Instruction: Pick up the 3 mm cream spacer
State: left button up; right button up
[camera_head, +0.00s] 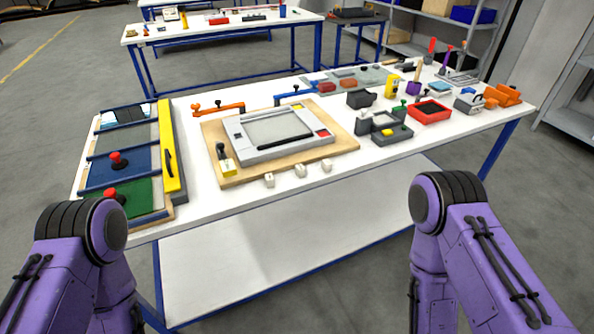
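Three small cream spacers sit in a row near the front edge of the white table: a left one (269,180), a middle one (300,170) and a right one (327,166). They stand just in front of a wooden board (220,142). Their markings are too small to read, so I cannot tell which is the 3 mm one. My two purple arms show at the lower left and lower right, both short of the table's middle. Neither gripper is in view.
A grey frame (244,157) lies on the wooden board. A yellow-barred rack (167,140) stands at the left. A grey block (390,135) and a red tray (429,112) stand right of the board. The white tabletop (215,205) is bare left of the spacers.

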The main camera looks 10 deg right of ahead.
aim_at(299, 170)
jog(key=u, duration=0.05)
jog(key=k, duration=0.6)
jog(key=z, duration=1)
jog(key=i, duration=1.25)
jog(key=u, duration=0.2)
